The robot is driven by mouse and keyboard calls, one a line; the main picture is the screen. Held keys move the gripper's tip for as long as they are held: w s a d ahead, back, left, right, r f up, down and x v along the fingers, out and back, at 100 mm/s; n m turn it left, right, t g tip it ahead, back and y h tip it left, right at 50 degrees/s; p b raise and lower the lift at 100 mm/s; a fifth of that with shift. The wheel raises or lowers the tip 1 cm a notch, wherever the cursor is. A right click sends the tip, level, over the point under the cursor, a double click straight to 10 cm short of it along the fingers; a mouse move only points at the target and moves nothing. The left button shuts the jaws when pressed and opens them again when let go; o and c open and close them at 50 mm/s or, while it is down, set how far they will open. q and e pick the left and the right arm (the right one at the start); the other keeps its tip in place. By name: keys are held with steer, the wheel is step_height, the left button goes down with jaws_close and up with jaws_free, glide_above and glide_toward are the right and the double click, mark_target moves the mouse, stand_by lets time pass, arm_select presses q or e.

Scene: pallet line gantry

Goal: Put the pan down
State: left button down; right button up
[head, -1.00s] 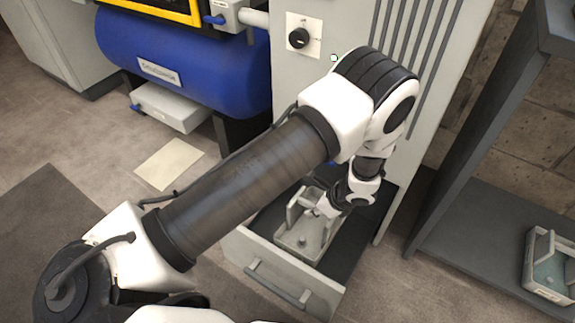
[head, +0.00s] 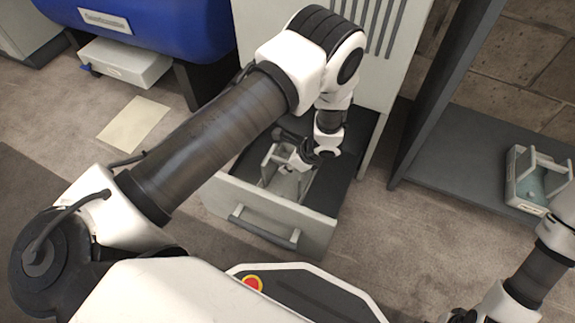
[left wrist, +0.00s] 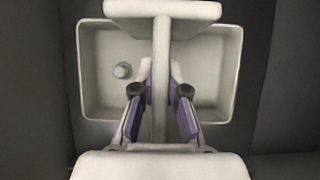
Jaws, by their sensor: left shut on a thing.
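The pan (left wrist: 105,85) is a pale, shallow tray with an upright handle and a small grey knob-like item inside. In the head view the pan (head: 287,188) is inside the open drawer (head: 315,230), over its dark floor. My left gripper (left wrist: 160,95) is shut on the bar of the pan's handle; in the head view it reaches down into the drawer. I cannot tell whether the pan's underside touches the floor. My right arm shows at the lower right, and its gripper (head: 455,316) is mostly cut off by the bottom edge.
A grey cabinet (head: 375,60) stands behind the drawer. A similar pan with teal contents (head: 540,180) sits on a low dark shelf (head: 460,160) at the right. A blue tank (head: 175,25) and a paper sheet (head: 133,124) are at the left. Dark drawer floor is bare right of the pan.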

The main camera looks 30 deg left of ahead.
arm_select(q)
steer(key=c, duration=1.2)
jaws_free()
steer(key=p+v, duration=0.8)
steer(key=v, duration=0.4)
steer(key=shift+a+r, duration=0.15)
steer(key=shift+p, duration=0.35)
steer(key=shift+d, duration=0.2)
